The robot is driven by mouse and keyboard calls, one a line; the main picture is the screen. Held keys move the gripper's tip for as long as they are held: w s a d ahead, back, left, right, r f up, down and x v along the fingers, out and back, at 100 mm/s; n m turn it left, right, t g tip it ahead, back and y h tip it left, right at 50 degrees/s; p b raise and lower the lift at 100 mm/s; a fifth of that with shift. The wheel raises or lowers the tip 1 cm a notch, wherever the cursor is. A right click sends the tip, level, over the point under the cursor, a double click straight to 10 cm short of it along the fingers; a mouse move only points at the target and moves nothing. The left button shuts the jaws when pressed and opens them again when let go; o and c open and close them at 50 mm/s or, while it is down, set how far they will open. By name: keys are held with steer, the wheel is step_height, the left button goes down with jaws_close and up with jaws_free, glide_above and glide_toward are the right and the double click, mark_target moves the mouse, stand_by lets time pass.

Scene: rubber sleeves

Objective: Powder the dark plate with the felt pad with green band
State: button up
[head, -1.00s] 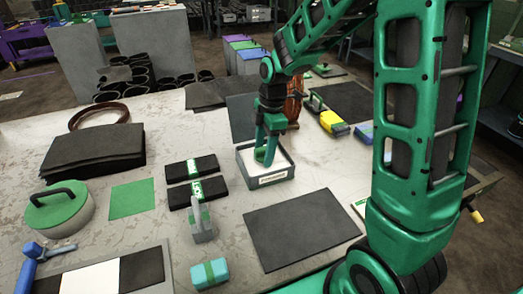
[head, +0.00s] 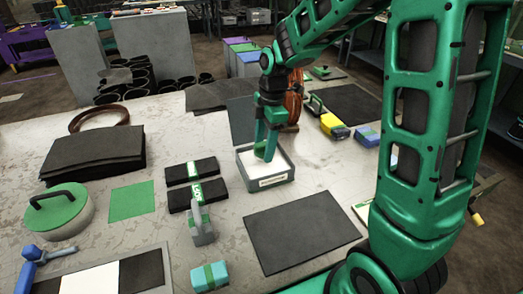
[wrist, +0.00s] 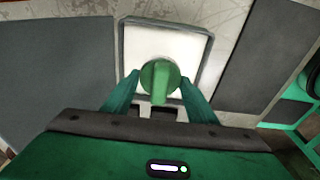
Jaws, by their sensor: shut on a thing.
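My gripper (head: 271,138) is shut on the green grip of a small round pad, which I take for the felt pad with green band (wrist: 158,76). The wrist view shows its round green top and upright grip between the fingers (wrist: 158,103). Its underside and any band are hidden. The pad is over the white powder in a grey open tray (head: 265,183); I cannot tell whether it touches the powder. The tray also shows in the wrist view (wrist: 206,40). A bare dark plate (head: 303,232) lies flat on the table, in front and right of the tray.
Two black bundles with green bands (head: 192,171) lie left of the tray, with a grey handled tool (head: 202,230) in front. A blue block with a green band (head: 208,275) is near the front edge. Another dark sheet (head: 350,103) lies behind right, near a yellow block (head: 333,125).

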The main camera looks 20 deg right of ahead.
mark_target(263, 144)
steer(key=shift+r, duration=2)
steer(key=shift+s, duration=0.1)
